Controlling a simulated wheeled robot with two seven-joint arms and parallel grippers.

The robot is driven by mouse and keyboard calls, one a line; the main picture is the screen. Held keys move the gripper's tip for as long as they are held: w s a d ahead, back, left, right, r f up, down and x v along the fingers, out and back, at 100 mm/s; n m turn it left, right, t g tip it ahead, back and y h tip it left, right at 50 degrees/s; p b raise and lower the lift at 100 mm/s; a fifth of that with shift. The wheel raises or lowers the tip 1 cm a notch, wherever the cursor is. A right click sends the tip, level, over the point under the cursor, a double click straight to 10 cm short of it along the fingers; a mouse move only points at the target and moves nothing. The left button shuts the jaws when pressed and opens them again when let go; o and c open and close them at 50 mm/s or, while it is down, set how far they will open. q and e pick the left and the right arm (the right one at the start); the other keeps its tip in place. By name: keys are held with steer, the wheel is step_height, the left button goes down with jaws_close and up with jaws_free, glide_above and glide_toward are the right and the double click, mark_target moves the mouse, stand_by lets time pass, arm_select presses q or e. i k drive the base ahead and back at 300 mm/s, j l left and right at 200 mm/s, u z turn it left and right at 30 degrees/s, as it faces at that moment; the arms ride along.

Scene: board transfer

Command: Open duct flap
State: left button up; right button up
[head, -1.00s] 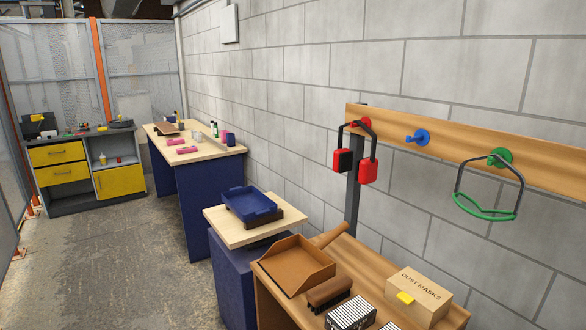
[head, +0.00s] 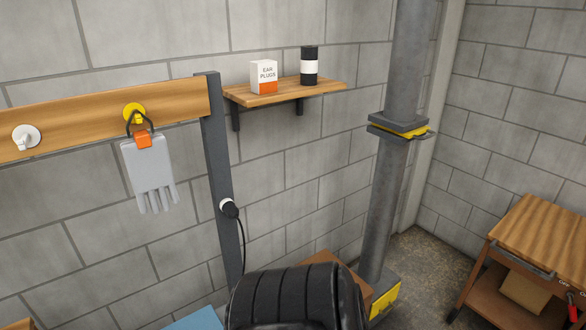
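A grey vertical duct (head: 392,195) runs up in front of the block wall, right of centre. A dark grey collar (head: 388,130) with a yellow plate (head: 405,126) in it sits around the duct in the upper half of the view. I cannot tell whether this plate is the flap or how far it is open. Another yellow part (head: 384,302) shows on the grey base at the duct's foot. Neither of my grippers is in view.
A large black ribbed thing (head: 295,298) fills the bottom centre. A wooden shelf (head: 290,92) holds an ear plugs box (head: 264,77) and a black can (head: 309,66). A grey glove (head: 149,173) hangs at left. A wooden cart (head: 540,240) stands right; floor (head: 425,262) shows between.

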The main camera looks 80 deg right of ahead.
mark_target(386, 299)
steer(key=z, duration=3.5)
steer(key=i+l+z, duration=0.1)
steer(key=l, duration=0.2)
steer(key=i, duration=0.05)
